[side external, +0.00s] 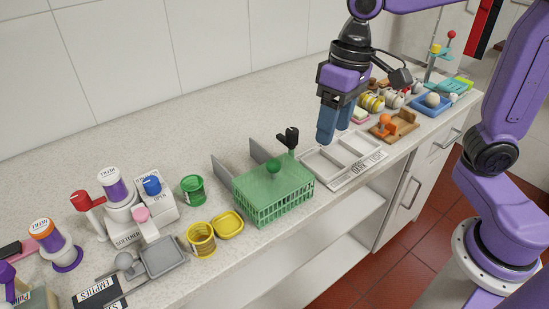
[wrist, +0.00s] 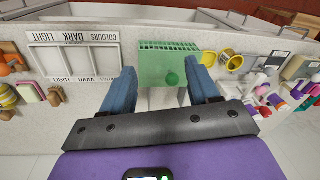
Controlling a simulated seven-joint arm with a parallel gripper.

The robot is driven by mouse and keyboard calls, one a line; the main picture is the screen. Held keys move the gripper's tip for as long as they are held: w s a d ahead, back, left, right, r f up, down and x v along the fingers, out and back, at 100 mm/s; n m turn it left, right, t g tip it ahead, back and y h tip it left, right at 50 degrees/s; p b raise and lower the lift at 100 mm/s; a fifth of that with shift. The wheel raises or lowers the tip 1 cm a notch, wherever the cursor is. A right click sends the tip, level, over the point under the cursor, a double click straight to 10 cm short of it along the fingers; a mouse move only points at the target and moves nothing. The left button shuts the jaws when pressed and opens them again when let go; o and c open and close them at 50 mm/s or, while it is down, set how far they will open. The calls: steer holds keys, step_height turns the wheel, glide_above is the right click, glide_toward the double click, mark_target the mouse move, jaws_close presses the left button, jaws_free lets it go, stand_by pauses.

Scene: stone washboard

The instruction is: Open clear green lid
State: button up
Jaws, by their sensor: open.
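The clear green lid (side external: 290,179) lies flat on a green slatted basket (side external: 285,208) near the counter's front edge. A round green knob (side external: 273,166) stands on top of the lid. In the wrist view the lid (wrist: 152,66) and its knob (wrist: 172,79) appear between my fingers. My gripper (side external: 336,125) is open, with blue fingers pointing down, in the air above and to the right of the basket in the side view. It is apart from the lid and empty. In the wrist view my gripper (wrist: 163,70) spans the lid.
A white sorting tray (side external: 345,160) marked with words is right of the basket. Grey upright panels (side external: 240,163) and a black piece (side external: 289,137) stand behind it. A yellow cup (side external: 200,240), yellow dish (side external: 229,224) and green cup (side external: 192,190) are to its left.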

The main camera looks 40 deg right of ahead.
mark_target(274, 159)
steer(key=w+a+r+m, duration=0.2)
steer(key=w+r+m, duration=0.25)
steer(key=w, duration=0.55)
steer(key=shift+m+y, duration=0.4)
steer(key=shift+m, duration=0.05)
steer(key=a+f, duration=0.1)
steer(key=f, duration=0.4)
steer(key=a+f, duration=0.1)
steer(key=f, duration=0.5)
steer(key=a+f, duration=0.1)
steer(key=f, duration=0.5)
steer(key=shift+w+a+f, duration=0.15)
